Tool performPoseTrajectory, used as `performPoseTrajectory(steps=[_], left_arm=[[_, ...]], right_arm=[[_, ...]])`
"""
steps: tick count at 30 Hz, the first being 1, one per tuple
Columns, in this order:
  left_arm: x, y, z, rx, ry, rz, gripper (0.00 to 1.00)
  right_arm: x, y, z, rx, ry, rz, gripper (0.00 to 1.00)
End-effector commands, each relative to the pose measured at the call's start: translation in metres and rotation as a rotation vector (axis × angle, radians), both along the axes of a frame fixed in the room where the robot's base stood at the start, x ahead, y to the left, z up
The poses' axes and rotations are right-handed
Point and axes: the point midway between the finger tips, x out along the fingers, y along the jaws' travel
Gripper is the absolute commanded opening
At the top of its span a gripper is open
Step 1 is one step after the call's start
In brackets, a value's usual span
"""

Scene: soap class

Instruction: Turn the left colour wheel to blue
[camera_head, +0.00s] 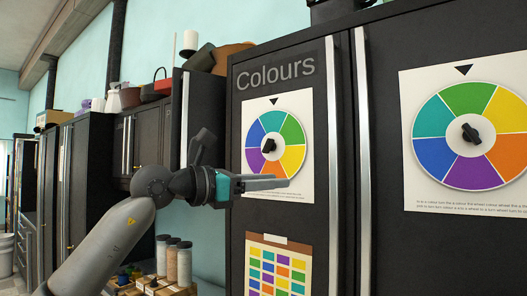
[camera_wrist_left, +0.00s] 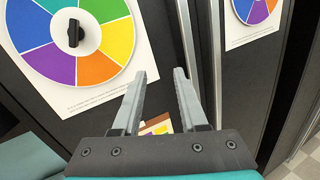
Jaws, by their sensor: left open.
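The left colour wheel (camera_head: 250,135) is on a white sheet on a black cabinet door under the word "Colours". Its teal segment is at the top, under the black triangle (camera_head: 274,101). Blue is at the upper left, and purple is at the lower left. A black knob (camera_head: 269,146) is at its centre and also shows in the left wrist view (camera_wrist_left: 76,34). My left gripper (camera_head: 270,182) is in front of the sheet's lower part, below the knob. Its fingers (camera_wrist_left: 163,74) are apart with nothing between them. My right gripper is not in view.
A second colour wheel (camera_head: 467,98) is on the door to the right, with green at its top. Vertical metal handles (camera_head: 362,140) stand between the doors. A colour chart (camera_head: 252,284) hangs below the left wheel. Bottles (camera_head: 172,262) stand at lower left.

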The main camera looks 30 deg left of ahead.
Motion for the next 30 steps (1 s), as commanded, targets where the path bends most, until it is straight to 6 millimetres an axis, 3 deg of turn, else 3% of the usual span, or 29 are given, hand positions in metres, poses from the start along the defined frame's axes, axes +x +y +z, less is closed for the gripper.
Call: performPoseTrajectory(steps=[1, 6, 12, 17, 30], left_arm=[[-0.013, 0.017, 0.024, 0.096, -0.032, 0.076, 0.42], [-0.046, 0.063, 0.065, 0.293, -0.068, 0.286, 0.42], [-0.056, 0.082, 0.079, 0.354, -0.075, 0.376, 0.42], [-0.034, 0.080, 0.081, 0.352, -0.073, 0.374, 0.42], [0.059, 0.072, 0.082, 0.347, -0.072, 0.373, 0.42]], right_arm=[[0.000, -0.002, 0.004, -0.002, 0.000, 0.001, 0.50], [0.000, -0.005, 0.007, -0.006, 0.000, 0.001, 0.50], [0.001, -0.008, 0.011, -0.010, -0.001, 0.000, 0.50], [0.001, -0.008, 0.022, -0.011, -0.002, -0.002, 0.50], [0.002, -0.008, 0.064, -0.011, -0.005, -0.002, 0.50]])
